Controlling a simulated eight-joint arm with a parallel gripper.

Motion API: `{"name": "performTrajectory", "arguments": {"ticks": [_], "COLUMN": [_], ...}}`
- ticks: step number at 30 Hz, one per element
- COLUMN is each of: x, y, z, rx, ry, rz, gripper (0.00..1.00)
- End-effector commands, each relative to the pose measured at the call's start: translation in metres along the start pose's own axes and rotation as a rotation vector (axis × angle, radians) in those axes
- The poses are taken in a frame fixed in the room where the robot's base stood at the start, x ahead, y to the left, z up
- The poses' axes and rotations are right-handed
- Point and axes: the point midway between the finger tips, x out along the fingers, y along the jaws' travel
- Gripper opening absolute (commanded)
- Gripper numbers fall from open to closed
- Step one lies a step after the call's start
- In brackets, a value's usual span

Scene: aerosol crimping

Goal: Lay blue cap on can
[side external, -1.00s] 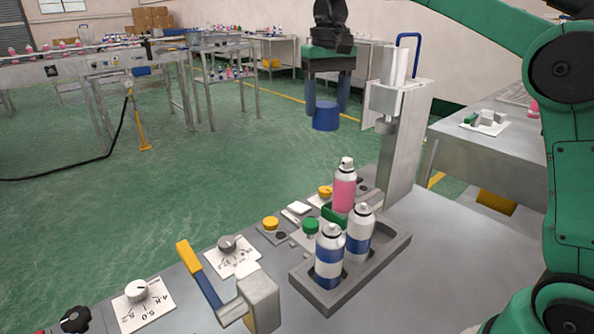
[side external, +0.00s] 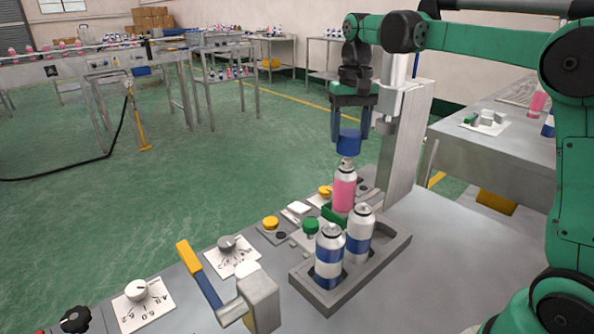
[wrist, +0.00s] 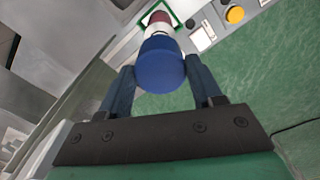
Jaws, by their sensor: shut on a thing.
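A blue cap (side external: 348,142) is held between the fingers of my gripper (side external: 349,134); the cap also fills the middle of the wrist view (wrist: 160,66). My gripper (wrist: 160,75) is shut on it. The pink can (side external: 344,188) stands upright below in a green holder, its white valve top close under the cap. In the side view the cap looks just above the valve; I cannot tell whether they touch. In the wrist view the can (wrist: 158,24) shows partly behind the cap.
Two blue-and-white cans (side external: 329,256) (side external: 360,234) stand in a grey tray (side external: 391,250) in front of the pink can. The grey press column (side external: 404,140) rises close behind and right of my gripper. A lever with a yellow grip (side external: 188,256) stands at the front left.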

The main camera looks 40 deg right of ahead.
Motion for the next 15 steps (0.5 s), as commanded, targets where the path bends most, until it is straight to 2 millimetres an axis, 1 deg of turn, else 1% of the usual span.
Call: {"name": "performTrajectory", "arguments": {"ticks": [9,15], "x": [0.025,0.034], "y": [0.0,0.0], "z": [0.0,0.0], "rx": [0.0,0.0], "ry": [0.0,0.0], "rz": [0.0,0.0], "gripper": [0.38,0.38]}}
